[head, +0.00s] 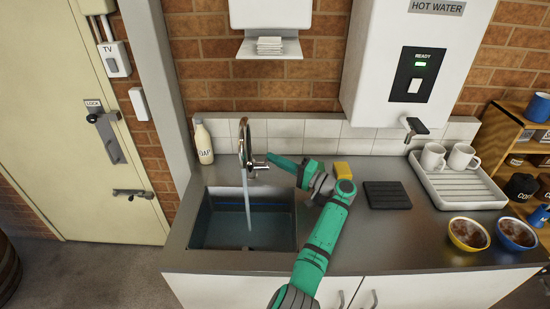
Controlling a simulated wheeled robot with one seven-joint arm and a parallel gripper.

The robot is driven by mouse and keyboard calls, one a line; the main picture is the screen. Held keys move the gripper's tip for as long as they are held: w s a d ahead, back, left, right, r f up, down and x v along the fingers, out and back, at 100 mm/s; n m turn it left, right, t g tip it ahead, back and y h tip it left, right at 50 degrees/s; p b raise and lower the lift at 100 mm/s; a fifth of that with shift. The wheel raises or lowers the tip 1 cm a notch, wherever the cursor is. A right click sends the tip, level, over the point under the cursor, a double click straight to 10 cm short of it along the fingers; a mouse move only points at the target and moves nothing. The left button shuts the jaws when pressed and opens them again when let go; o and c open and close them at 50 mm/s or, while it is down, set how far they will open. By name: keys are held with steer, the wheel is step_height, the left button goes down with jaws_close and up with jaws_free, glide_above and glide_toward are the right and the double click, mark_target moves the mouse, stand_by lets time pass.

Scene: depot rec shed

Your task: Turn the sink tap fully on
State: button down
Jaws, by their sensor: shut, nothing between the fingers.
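The chrome sink tap (243,140) stands behind the steel sink (201,231), with a curved spout and a short side lever (259,165) pointing right. A pale stream of water (247,205) runs from the spout down into the sink. My gripper (271,158) is shut and empty. Its tip is just right of the lever, at or very near its end; I cannot tell whether they touch. My green arm reaches in from the front, over the right side of the sink.
A soap bottle (203,142) stands left of the tap. A yellow sponge (343,170) and a dark mat (387,195) lie right of my gripper. A tray (458,192) holds two white mugs. Two filled bowls (468,234) stand at front right. A hot-water heater (414,62) hangs above.

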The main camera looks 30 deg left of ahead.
steer(key=shift+s+d+f, duration=0.15)
steer(key=shift+s+f, duration=0.5)
steer(key=shift+f, duration=0.2)
steer(key=w+r, duration=0.3)
steer(key=r, duration=0.1)
steer(key=d+f, duration=0.4)
steer(key=d, duration=0.5)
steer(key=shift+w, duration=0.45)
steer(key=shift+w+a, duration=0.1)
